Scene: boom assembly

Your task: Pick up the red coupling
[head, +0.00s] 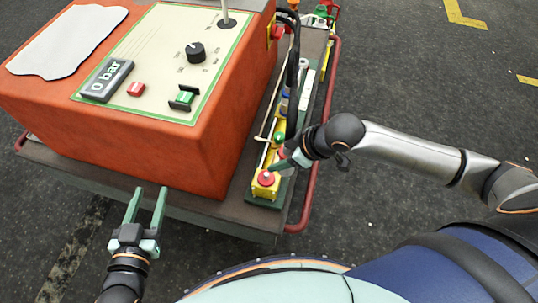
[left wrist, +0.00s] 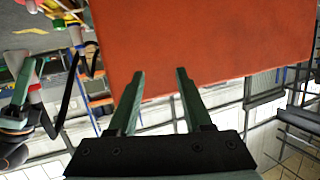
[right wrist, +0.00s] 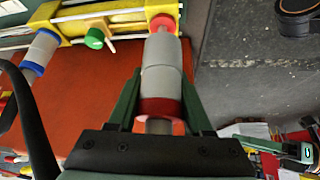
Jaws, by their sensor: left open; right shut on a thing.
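The red coupling (right wrist: 161,106), a grey cylinder with a red band, is between the fingers of my right gripper (right wrist: 160,100) in the right wrist view. The gripper is shut on it at the red band. The grey body points away towards a red end piece (right wrist: 162,22) by the yellow rack; I cannot tell whether they touch. In the head view my right gripper (head: 284,161) is low over the rack and mostly hides the coupling. My left gripper (head: 147,197) is open and empty in front of the orange machine; its spread fingers show in the left wrist view (left wrist: 159,78).
The orange machine (head: 210,150) with its control panel fills the left of the cart (head: 225,222). The yellow rack (head: 264,190), with a red knob (head: 266,178), runs along the cart's right side. A black hose (head: 292,85) rises beside it. The red rail (head: 311,205) borders the cart.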

